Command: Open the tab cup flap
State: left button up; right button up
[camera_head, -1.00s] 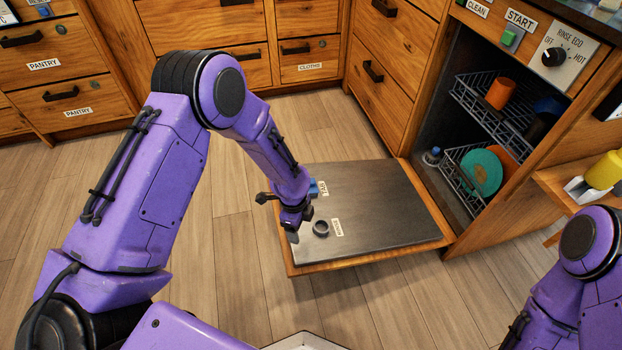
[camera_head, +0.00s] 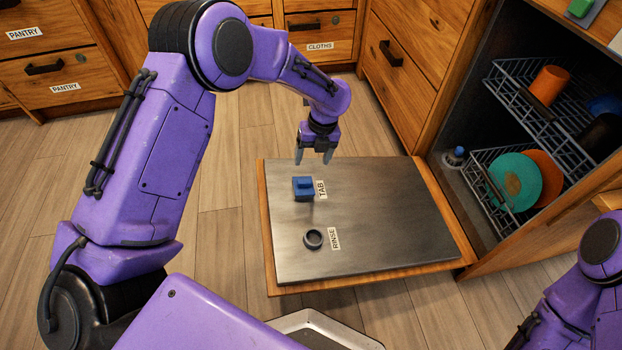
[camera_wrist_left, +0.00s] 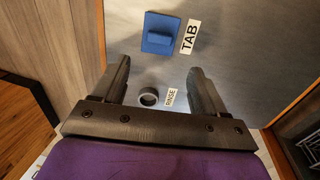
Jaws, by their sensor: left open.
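The tab cup flap (camera_head: 303,188) is a small blue piece with a raised grip, beside a TAB label (camera_head: 321,189) on the inner face of the lowered dishwasher door (camera_head: 385,215). It looks closed. In the left wrist view the blue flap (camera_wrist_left: 163,33) lies beyond my fingertips, near the top. My left gripper (camera_head: 314,158) is open and empty, above the door's far left edge, apart from the flap. Of my right arm, only purple links show at the lower right; its gripper is out of view.
A dark rinse ring (camera_head: 313,239) with a RINSE label sits nearer on the door. Racks (camera_head: 510,105) in the dishwasher hold an orange cup (camera_head: 549,85) and a teal plate (camera_head: 515,180). A blue-topped item (camera_head: 455,156) stands at the opening. Floor left of the door is clear.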

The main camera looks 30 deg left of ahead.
aim_at(305, 182)
pick_arm(q)
jog(key=f+b, duration=0.1)
jog(key=f, duration=0.2)
jog(key=s+a+f+b, duration=0.1)
jog(key=f+b, duration=0.1)
jog(key=f, duration=0.1)
jog(key=f+b, duration=0.1)
jog(key=f, duration=0.3)
jog(key=shift+s+a+f, duration=0.1)
jog(key=shift+s+a, duration=0.05)
jog(key=shift+a, duration=0.2)
pick_arm(e)
notch_tip(305, 182, down, 4)
jog(key=shift+s+a+f, duration=0.15)
jog(key=shift+f, duration=0.1)
